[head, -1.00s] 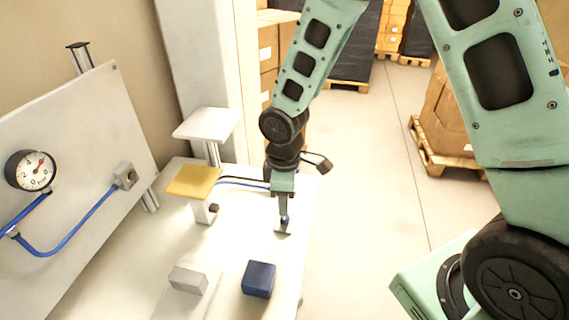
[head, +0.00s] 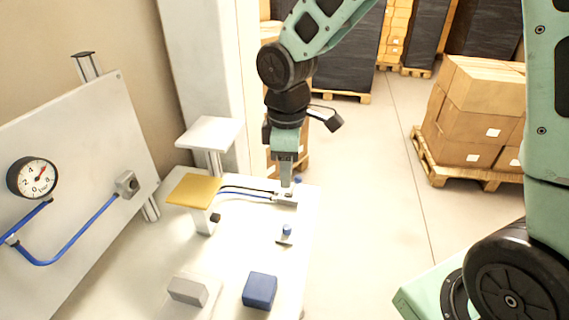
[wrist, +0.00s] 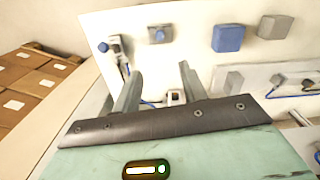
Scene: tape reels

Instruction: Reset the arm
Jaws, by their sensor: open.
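My gripper (head: 287,183) hangs over the far right part of the white table in the head view, fingers pointing down. In the wrist view its two fingers (wrist: 158,88) are spread apart with nothing held between them. A small blue-topped peg on a grey base (head: 286,235) stands on the table in front of the gripper, apart from it. A grey fitting (head: 285,199) with blue and black lines lies just below the fingertips in the picture; whether they touch it I cannot tell.
A blue block (head: 260,290) and a grey block (head: 188,290) sit at the table's front. A yellow plate (head: 193,190) and a white plate (head: 209,133) stand on posts left of the gripper. A gauge panel (head: 80,160) is at the left. Boxes on a pallet (head: 480,120) stand right.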

